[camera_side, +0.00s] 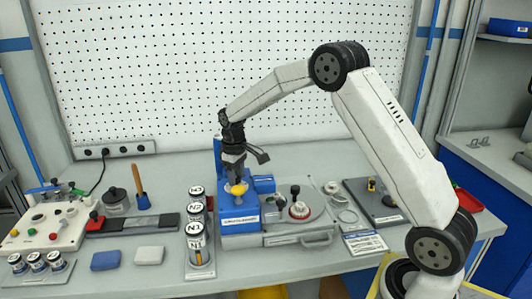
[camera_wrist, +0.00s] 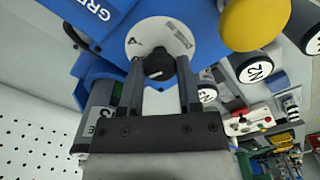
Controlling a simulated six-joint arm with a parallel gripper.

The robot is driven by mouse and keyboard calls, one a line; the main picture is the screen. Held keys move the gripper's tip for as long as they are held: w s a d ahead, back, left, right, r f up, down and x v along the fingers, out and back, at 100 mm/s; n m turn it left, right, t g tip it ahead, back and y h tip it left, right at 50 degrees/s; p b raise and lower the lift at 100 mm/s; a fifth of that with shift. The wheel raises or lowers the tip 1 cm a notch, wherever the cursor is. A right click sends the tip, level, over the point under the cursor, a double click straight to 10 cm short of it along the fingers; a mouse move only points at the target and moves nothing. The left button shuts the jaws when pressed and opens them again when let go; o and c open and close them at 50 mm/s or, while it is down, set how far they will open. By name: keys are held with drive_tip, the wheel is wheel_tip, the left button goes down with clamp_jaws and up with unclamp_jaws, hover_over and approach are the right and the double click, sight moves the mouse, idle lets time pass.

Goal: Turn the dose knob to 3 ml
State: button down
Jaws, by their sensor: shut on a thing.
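The dose knob (camera_wrist: 159,64) is a black round knob on a white dial disc (camera_wrist: 140,36) in the wrist view. My gripper (camera_wrist: 160,78) is shut on it, with one dark finger on each side. The dial's small marks are too blurred to read, so the dose setting cannot be told. The dial sits on a blue dosing station (camera_side: 240,227), which shows in the side view with my gripper (camera_side: 236,174) pointing down over its top. There the knob is hidden by my gripper. A yellow round part (camera_wrist: 252,22) stands beside the dial in the wrist view.
Several white-topped N-labelled cylinders (camera_side: 195,228) stand close left of the station. A grey plate with a red-based black knob (camera_side: 298,207) lies to its right. A control box (camera_side: 45,222) with buttons is at far left. A blue block (camera_side: 105,260) and white block (camera_side: 149,255) lie in front.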

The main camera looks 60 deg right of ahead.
drive_tip(key=shift+r+m, duration=0.1)
drive_tip(key=shift+m, duration=0.7)
drive_tip(key=shift+c, duration=1.5)
unclamp_jaws()
drive_tip(key=shift+r, duration=3.9)
